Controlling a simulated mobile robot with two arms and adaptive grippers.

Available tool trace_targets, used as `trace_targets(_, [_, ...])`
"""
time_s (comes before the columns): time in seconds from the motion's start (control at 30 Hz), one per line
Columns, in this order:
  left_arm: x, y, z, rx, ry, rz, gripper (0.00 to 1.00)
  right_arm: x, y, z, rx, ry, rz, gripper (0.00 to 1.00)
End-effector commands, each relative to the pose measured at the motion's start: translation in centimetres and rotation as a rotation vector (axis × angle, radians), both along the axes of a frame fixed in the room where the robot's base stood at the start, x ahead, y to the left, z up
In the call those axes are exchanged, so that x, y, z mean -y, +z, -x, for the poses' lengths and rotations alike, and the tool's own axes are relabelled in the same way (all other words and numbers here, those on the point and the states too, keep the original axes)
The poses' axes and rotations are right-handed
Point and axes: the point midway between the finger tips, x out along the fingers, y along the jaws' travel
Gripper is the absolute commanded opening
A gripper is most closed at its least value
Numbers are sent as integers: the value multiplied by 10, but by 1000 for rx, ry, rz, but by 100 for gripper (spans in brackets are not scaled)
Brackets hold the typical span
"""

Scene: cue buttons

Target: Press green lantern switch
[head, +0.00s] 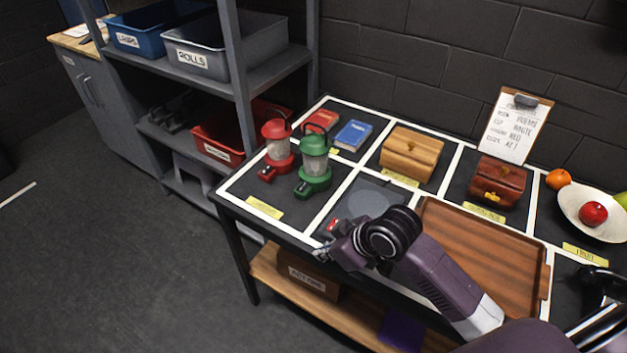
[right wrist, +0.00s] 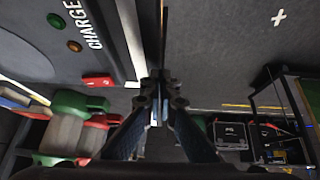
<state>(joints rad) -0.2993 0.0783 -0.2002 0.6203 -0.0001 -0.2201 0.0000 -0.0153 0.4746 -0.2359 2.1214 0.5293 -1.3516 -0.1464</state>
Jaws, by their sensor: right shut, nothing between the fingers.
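The green lantern (head: 315,165) stands upright on the table's left part, to the right of the red lantern (head: 278,150). A small switch (head: 303,189) shows at the front of its green base. My right gripper (head: 338,250) is shut and empty, over the table's front edge, below and right of the green lantern and apart from it. In the right wrist view its fingers (right wrist: 160,90) meet at the centre, with green and red lantern parts (right wrist: 75,103) at the left. My left gripper is not in view.
A dark charge pad (head: 370,200) lies right of the green lantern, with a small red piece (head: 332,226) near my gripper. A wooden tray (head: 490,250) and boxes (head: 411,153) stand further right. A grey shelf (head: 245,95) with bins stands behind left.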

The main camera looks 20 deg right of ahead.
Motion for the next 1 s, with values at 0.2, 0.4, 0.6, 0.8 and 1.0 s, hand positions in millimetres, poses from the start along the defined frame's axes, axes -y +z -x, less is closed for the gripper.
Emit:
trace_targets(0.2, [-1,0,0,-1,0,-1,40,21,41,-63,82,61,-4,0])
trace_targets(0.4, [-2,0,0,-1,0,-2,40,49,91,-114,157,84,-19,0])
trace_targets(0.6, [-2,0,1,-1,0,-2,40,67,125,-141,201,85,-35,0])
trace_targets(0.8, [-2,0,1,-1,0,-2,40,72,134,-147,213,82,-41,0])
trace_targets(1.0, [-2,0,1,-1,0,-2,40,72,134,-147,213,82,-41,0])
